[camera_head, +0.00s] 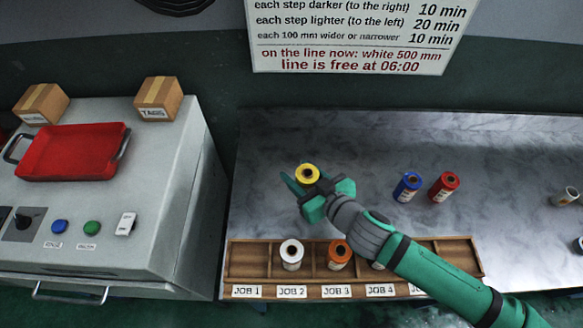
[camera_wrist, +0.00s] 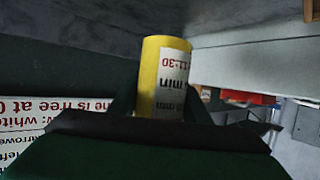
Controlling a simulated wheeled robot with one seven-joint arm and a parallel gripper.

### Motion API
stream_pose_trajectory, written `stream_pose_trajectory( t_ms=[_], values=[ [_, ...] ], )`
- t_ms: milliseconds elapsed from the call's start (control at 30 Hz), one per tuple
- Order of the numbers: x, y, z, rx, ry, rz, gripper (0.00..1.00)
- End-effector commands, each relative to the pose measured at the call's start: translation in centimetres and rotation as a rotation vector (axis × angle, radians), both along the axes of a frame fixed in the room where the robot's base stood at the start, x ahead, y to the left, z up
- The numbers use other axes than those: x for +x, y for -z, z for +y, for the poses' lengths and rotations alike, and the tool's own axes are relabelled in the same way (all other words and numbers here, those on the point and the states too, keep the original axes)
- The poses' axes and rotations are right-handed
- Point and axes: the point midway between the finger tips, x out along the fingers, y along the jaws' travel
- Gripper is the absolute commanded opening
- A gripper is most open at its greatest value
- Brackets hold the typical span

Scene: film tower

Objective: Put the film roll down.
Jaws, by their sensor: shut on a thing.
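A yellow film roll (camera_head: 308,173) with a white label is held in my gripper (camera_head: 304,184) over the marble counter (camera_head: 335,130). The roll also shows in the wrist view (camera_wrist: 160,76), between the dark fingers, with its printed label facing the camera. My gripper is shut on the roll, behind the wooden job rack (camera_head: 262,245). I cannot tell how high above the counter the roll is. A white roll (camera_head: 291,254) stands in the JOB 2 slot and an orange roll (camera_head: 339,254) in JOB 3. JOB 1 looks empty. My arm mostly hides JOB 4, where a roll's edge shows.
A blue roll (camera_head: 407,187) and a red roll (camera_head: 443,186) stand on the counter to the right. A pale roll (camera_head: 565,196) is at the far right. A grey machine with a red tray (camera_head: 72,152) stands left. The back of the counter is clear.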

Motion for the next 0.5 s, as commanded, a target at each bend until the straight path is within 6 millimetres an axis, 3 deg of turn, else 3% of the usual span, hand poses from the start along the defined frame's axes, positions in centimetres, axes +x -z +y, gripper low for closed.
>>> stream_pose_trajectory(
  t_ms=[200, 500],
  values=[
    [4.5, 2.1, 1.8, 0.0, -0.001, -0.001, 0.16],
    [7.9, 6.6, 3.6, 0.001, -0.01, 0.001, 0.16]
  ],
)
